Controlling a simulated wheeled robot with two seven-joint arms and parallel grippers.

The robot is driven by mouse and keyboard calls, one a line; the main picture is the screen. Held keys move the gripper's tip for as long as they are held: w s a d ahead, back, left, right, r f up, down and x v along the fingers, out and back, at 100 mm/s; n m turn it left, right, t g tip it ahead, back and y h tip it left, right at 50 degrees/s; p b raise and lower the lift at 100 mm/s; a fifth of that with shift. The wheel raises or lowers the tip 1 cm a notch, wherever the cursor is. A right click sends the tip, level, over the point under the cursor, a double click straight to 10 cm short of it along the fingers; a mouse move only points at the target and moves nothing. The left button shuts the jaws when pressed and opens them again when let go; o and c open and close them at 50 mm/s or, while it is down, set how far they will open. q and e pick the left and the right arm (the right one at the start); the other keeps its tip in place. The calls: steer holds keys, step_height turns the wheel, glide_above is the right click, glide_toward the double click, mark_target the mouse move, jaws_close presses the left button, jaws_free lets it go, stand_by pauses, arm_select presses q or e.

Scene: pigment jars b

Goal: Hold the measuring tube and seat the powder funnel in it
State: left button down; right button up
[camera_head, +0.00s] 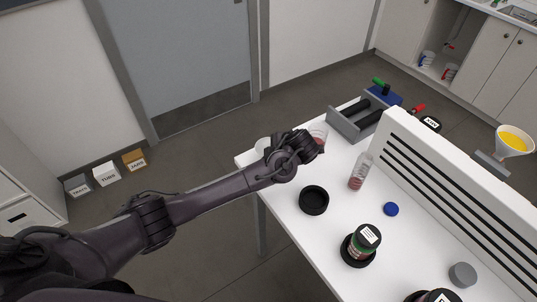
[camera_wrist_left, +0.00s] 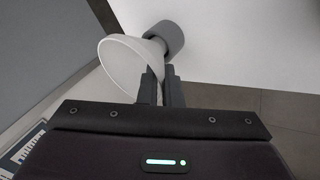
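My left arm reaches in from the left in the head view, with its gripper (camera_head: 308,148) over the far end of the white table. In the left wrist view the two fingers (camera_wrist_left: 164,85) are close together on the edge of a pale, wide-mouthed powder funnel (camera_wrist_left: 122,68). The funnel is tilted, its mouth facing left and its narrow end towards a grey cylinder (camera_wrist_left: 165,38). A pale round shape (camera_head: 263,145), perhaps the funnel, shows beside the gripper. A clear upright vessel with reddish contents (camera_head: 358,174), perhaps the measuring tube, stands right of the gripper. My right gripper is out of view.
A clear cup (camera_head: 319,132) is close behind the gripper. A black round dish (camera_head: 313,200), a blue cap (camera_head: 391,209), a labelled jar (camera_head: 362,243) and a grey lid (camera_head: 462,274) stand nearer. A grey tray (camera_head: 345,124) is at the back. A white slotted panel (camera_head: 450,180) bounds the right side.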

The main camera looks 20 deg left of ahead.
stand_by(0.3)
arm_select(q)
steer(key=shift+r, duration=0.1)
steer(key=shift+r, duration=0.6)
step_height(320, 180, up, 19)
steer(key=p, duration=0.1)
steer(key=shift+f+p, duration=0.2)
steer(key=shift+p, duration=0.2)
steer(key=shift+d, duration=0.15)
